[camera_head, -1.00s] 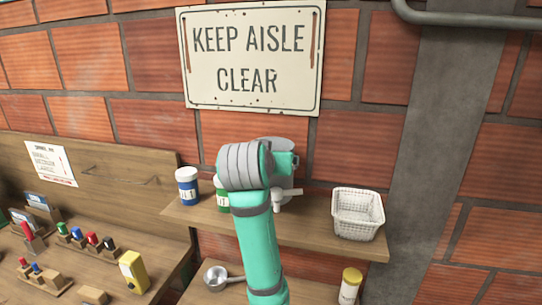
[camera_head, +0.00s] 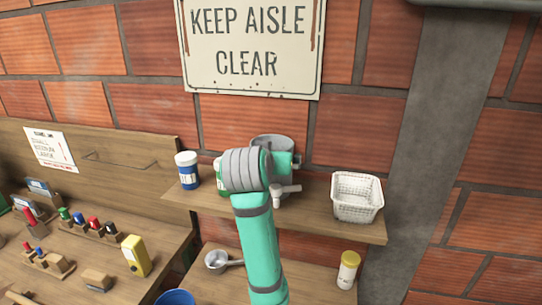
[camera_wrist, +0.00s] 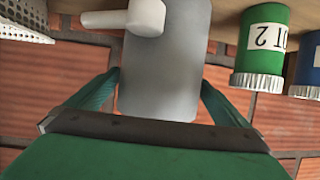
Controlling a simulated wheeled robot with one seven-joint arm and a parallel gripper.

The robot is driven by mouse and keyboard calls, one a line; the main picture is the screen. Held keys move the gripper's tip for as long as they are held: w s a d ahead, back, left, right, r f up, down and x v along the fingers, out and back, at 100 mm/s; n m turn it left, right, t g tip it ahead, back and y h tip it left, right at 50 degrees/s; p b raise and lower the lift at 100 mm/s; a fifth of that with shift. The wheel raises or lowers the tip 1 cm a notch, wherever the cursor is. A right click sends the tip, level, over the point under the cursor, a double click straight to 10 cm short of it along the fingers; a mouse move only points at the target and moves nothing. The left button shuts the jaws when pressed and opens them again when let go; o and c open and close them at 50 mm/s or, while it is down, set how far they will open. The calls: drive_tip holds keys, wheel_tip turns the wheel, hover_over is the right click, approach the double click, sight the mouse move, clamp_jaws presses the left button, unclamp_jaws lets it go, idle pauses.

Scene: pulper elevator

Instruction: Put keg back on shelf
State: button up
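The grey keg (camera_head: 272,143) with a pale tap (camera_head: 286,190) is at the shelf (camera_head: 325,223), mostly hidden behind my arm in the head view. In the wrist view, which looks upside down, the keg (camera_wrist: 165,75) stands between my two green fingers, with its tap at the top. My gripper (camera_wrist: 160,95) is closed around the keg's sides. The keg looks upright. Its base is out of sight, so I cannot tell whether it touches the shelf.
A blue jar (camera_head: 187,170) and a green jar (camera_wrist: 262,45) stand left of the keg. A white basket (camera_head: 357,197) is at the shelf's right. A lower shelf holds a metal ladle (camera_head: 216,261) and a yellow-capped bottle (camera_head: 348,270). A brick wall (camera_head: 345,145) is behind.

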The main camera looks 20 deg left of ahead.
drive_tip(key=a+v, duration=0.1)
drive_tip(key=v, duration=1.1)
drive_tip(key=shift+d, duration=0.45)
drive_tip(key=shift+r, duration=0.15)
idle(0.4)
